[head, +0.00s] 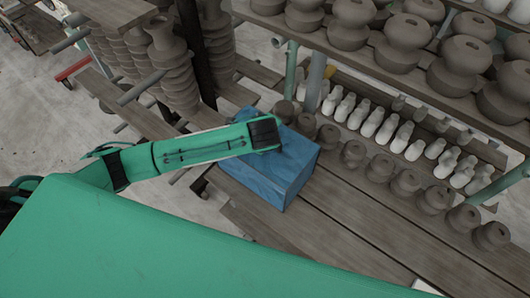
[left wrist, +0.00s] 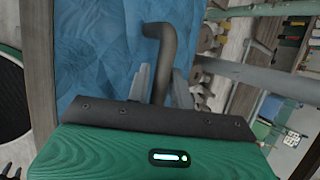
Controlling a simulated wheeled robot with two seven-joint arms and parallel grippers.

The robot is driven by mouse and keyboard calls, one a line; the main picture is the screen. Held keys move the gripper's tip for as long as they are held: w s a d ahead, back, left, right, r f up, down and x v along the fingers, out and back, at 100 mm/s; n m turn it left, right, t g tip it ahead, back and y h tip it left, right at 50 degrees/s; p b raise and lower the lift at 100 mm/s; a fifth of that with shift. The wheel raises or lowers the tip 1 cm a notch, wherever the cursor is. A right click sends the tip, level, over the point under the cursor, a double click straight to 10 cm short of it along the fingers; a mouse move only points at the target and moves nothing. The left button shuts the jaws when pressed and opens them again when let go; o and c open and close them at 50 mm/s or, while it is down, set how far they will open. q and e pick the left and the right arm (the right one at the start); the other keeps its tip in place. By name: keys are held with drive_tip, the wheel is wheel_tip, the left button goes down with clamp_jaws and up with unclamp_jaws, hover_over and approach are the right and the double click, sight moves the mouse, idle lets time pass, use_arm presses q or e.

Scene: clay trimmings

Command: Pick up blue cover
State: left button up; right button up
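A large blue cover (head: 296,181) in the head view is box-shaped with a streaked surface, on the wooden boards right of centre. Its blue surface fills the upper left of the left wrist view (left wrist: 90,50). A dark bent bar like a handle (left wrist: 163,50) stands over the blue. My left gripper is over the cover's top; its grey fingers (left wrist: 160,84) lie on either side of the bar. I cannot tell whether they press on it. In the head view my left arm's black end hides the fingertips. My right gripper is not in view.
Rows of small brown pots (head: 405,183) stand right of the cover, with white pieces (head: 372,122) behind. Large grey pots (head: 405,40) fill an upper shelf. Stacked pots (head: 172,60) and a dark post (head: 196,50) stand behind my left arm. Bare boards (head: 340,225) lie in front.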

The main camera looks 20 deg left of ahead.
use_arm(q)
clamp_jaws()
drive_tip(key=shift+r, duration=0.1)
